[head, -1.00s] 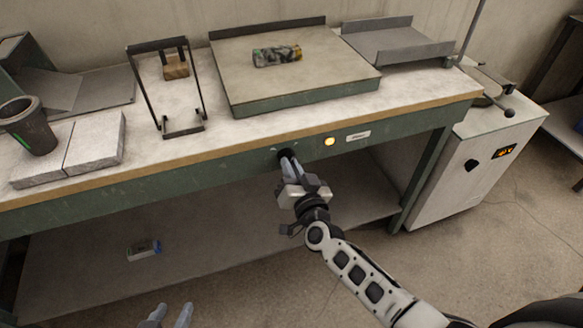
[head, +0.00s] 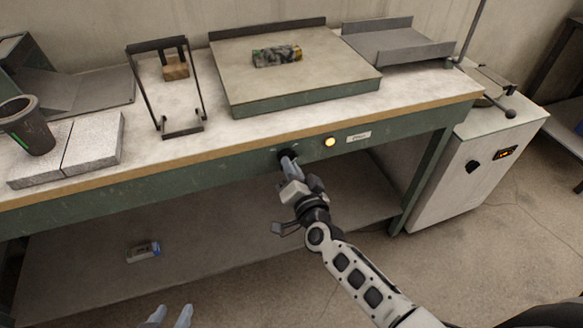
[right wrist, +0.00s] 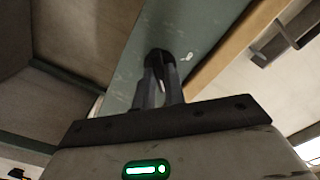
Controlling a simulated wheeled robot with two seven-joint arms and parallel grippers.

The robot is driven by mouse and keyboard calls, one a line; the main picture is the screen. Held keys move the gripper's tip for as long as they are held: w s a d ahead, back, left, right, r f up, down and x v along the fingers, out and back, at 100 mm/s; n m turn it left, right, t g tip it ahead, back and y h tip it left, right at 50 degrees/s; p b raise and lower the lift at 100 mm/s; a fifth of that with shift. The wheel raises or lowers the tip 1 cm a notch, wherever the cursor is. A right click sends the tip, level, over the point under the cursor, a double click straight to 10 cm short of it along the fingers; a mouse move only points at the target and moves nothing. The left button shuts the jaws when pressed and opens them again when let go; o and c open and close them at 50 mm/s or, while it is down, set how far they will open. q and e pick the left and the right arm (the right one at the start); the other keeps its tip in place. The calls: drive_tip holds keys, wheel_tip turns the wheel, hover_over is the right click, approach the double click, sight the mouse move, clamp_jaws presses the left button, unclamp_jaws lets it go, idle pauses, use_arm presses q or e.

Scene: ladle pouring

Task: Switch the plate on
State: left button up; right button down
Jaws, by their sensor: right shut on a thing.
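The plate (head: 345,88), a wide slab with green sides, lies on the bench top. A small dark patterned block (head: 277,56) lies on it. A round black knob (head: 284,153) sits on the bench's green front rail, left of a glowing amber lamp (head: 330,142) and a small white label (head: 358,137). My right gripper (head: 288,160) is shut on the knob; its fingers partly cover it. In the right wrist view the knob (right wrist: 158,54) shows between the fingertips. My left gripper (head: 171,316) is low at the bottom edge, its two fingers apart and empty.
On the bench stand a dark cup (head: 28,128) on pale slabs (head: 93,142), a black wire frame (head: 183,131) and a grey tray (head: 398,46). A white cabinet (head: 455,165) with its own knob stands at right. A small box (head: 143,251) lies on the lower shelf.

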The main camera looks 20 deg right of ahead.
drive_tip(key=c, duration=1.5)
unclamp_jaws()
drive_tip(key=shift+o, duration=0.2)
drive_tip(key=s, duration=1.6)
drive_tip(key=shift+d, duration=0.25)
drive_tip(key=s+a+f+n+g+y, duration=0.2)
drive_tip(key=s+f+n+g, duration=0.2)
drive_tip(key=s+n+g, duration=0.3)
drive_tip(key=s+n, duration=0.1)
drive_tip(key=n, duration=0.3)
drive_tip(key=shift+f+y, duration=0.25)
drive_tip(key=shift+y, duration=0.05)
